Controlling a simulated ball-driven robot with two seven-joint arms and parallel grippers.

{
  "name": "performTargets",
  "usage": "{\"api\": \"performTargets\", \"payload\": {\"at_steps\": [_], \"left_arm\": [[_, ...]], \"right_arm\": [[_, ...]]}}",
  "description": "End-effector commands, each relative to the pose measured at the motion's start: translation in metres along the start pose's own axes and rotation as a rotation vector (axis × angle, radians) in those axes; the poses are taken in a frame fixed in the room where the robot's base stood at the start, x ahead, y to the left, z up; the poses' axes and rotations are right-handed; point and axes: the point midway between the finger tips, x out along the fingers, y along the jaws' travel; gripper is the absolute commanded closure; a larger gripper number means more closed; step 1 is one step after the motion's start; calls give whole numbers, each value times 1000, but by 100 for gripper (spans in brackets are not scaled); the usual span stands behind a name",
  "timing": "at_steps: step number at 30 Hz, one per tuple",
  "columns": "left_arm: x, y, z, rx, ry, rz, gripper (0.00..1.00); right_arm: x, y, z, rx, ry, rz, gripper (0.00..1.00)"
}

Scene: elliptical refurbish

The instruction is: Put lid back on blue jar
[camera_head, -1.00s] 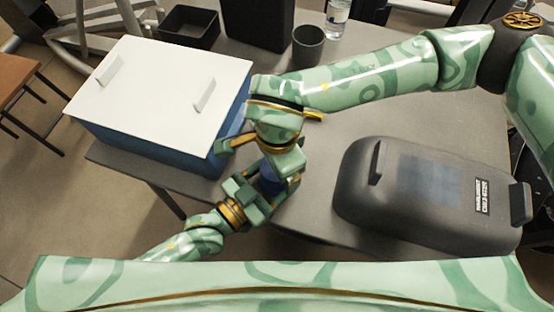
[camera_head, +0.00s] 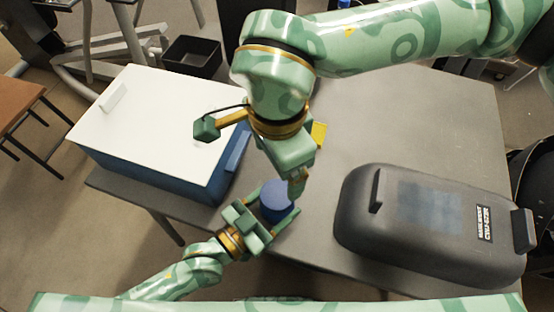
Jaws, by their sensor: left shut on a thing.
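A round blue jar (camera_head: 275,196) shows between the fingers of my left gripper (camera_head: 270,219), at the front edge of the grey table. My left gripper comes in from the lower left and is shut on the jar. The jar's top looks plain blue; I cannot tell whether a lid is on it. My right gripper (camera_head: 297,186) hangs over the table from the upper right, with its tip beside or just above the jar's right side. Its jaw opening is hidden, and I see no separate lid in it.
A blue box with a white top (camera_head: 160,120) stands on the table at left. A dark grey case (camera_head: 430,222) lies at right. A small yellow thing (camera_head: 319,134) shows behind my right gripper. The grey table (camera_head: 400,125) is clear at the back right.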

Motion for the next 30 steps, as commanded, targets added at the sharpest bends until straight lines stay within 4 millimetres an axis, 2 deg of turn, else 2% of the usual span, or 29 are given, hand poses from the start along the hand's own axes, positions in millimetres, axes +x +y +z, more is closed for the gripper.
{"api": "performTargets", "payload": {"at_steps": [2, 3, 5, 14, 17, 23, 30], "left_arm": [[0, 0, 0, 0, 0, 0, 100], [0, 0, 0, 0, 0, 0, 28], [0, 0, 0, 0, 0, 0, 11], [-1, 0, 0, 0, 0, 0, 11], [-7, 0, 0, 1, -2, 0, 11], [-44, 0, -1, 2, -4, 1, 11], [-103, 0, -1, 1, -4, 1, 11]], "right_arm": [[0, 0, 0, 0, 0, 0, 14], [0, 0, 0, 0, 0, 0, 14], [0, 0, 0, 0, 0, 0, 14], [0, 0, 0, 1, 0, -1, 14], [-2, 0, 0, 1, 1, -3, 14], [-14, 1, 1, 0, 5, -10, 14], [-28, 2, 1, 0, 10, -19, 14]]}}
